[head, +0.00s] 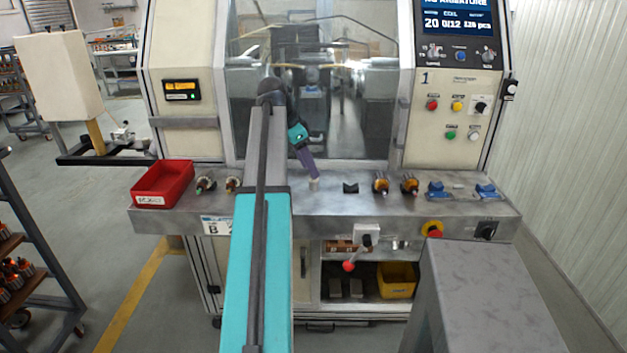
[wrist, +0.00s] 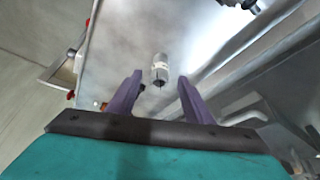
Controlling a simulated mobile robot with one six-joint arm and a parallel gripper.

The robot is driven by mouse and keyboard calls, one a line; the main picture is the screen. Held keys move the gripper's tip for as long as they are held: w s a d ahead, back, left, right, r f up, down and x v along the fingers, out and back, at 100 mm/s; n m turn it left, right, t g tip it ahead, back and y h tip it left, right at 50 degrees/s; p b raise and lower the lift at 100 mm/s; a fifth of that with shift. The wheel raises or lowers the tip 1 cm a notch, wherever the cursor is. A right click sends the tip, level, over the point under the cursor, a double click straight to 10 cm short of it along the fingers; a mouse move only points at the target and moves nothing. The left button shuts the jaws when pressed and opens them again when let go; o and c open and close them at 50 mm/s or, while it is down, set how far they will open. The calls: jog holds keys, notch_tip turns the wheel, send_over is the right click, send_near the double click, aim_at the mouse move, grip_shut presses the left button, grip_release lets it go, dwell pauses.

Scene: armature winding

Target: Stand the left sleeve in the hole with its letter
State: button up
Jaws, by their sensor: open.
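A small pale cylindrical sleeve (head: 314,184) stands on the metal ledge of the machine, just below my gripper (head: 310,170). In the wrist view the sleeve (wrist: 160,66) is a grey-white cylinder with a paler band and a dark end. It lies just beyond and between the tips of my two purple fingers (wrist: 160,79). The fingers are apart with nothing between them, and I see no contact with the sleeve. I cannot make out a letter on the sleeve or a lettered hole in either view. I cannot tell a second sleeve.
The metal ledge (head: 330,208) holds a red bin (head: 163,184) at left. A black V-shaped rest (head: 350,188), copper-wound armatures (head: 380,184) and blue fixtures (head: 437,190) stand to the right. The machine's glass window (head: 350,115) is behind. A red-knobbed lever (head: 349,266) hangs below.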

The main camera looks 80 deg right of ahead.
jog(key=shift+x, duration=1.55)
grip_shut()
jog(key=shift+r, duration=0.2)
jog(key=shift+d+r+b, duration=0.1)
jog(key=shift+r+b, duration=0.2)
jog(key=shift+r, duration=1.25)
jog(key=w+a+b, duration=0.1)
jog(key=w+a, duration=0.2)
jog(key=a, duration=0.4)
jog(key=w+a+r+b, duration=0.1)
jog(key=w+a, duration=0.3)
jog(key=a, duration=0.3)
jog(key=shift+a+r+b, duration=0.25)
jog(key=shift+r+b, duration=0.05)
jog(key=shift+b, duration=0.05)
jog(key=shift+w, duration=0.1)
